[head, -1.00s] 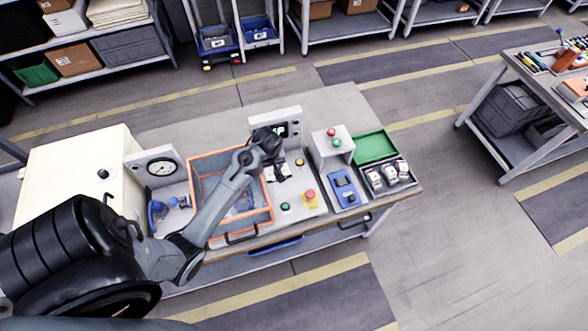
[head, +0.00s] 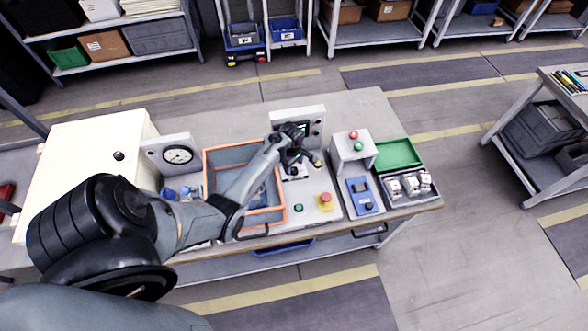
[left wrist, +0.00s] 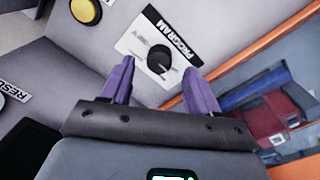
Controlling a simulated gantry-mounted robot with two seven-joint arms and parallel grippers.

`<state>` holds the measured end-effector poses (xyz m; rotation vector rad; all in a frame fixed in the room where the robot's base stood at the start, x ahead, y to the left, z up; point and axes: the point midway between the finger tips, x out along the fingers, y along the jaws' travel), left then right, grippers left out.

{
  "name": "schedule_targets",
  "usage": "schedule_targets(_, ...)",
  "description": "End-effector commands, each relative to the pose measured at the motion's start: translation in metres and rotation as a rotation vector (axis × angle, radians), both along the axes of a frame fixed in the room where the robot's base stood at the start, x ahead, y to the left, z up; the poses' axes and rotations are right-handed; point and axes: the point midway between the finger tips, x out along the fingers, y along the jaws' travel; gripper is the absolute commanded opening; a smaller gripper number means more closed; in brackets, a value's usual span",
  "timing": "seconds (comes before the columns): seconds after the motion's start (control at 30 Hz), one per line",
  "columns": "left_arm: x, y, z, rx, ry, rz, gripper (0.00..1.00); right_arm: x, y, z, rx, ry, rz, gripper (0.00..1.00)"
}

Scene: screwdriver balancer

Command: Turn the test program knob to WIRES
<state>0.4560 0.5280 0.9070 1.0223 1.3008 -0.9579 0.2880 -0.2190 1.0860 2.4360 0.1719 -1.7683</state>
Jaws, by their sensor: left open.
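The test program knob (left wrist: 159,59) is a round black knob on a white label marked PROGRAM (left wrist: 172,30) in the left wrist view. Its pointer direction and position words are too small to tell. My left gripper (left wrist: 160,80) has two purple fingers, open, one on each side of the knob in that picture. Whether they touch it I cannot tell. In the head view my left gripper (head: 291,160) is over the control panel (head: 310,190), in front of the upright display box (head: 312,118), and hides the knob. My right gripper is not in view.
A yellow button (left wrist: 86,11) is near the knob. An orange-rimmed bin (head: 284,208) stands left of the panel. A grey stand (head: 353,147) is to the right.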

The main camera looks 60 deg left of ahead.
Motion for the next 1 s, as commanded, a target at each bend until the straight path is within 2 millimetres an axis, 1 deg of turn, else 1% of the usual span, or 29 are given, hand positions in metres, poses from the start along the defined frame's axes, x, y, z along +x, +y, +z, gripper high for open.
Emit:
schedule_targets(0.03,0.0,0.001,-0.008,0.0,0.003,0.0,0.61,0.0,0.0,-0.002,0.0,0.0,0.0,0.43)
schedule_targets(0.1,0.001,0.001,-0.016,0.001,0.001,-0.001,0.61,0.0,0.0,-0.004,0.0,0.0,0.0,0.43)
schedule_targets(0.3,0.001,0.001,-0.03,0.001,0.001,0.0,0.61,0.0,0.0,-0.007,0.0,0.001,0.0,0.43)
schedule_targets(0.63,0.001,0.001,-0.032,0.001,-0.001,0.0,0.61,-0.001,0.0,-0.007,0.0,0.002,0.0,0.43)
schedule_targets(0.67,0.001,0.001,-0.032,0.001,-0.001,-0.001,0.59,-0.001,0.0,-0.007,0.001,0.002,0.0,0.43)
schedule_targets(1.0,0.001,0.001,-0.032,0.001,0.0,-0.001,0.07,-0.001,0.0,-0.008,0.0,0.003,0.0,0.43)
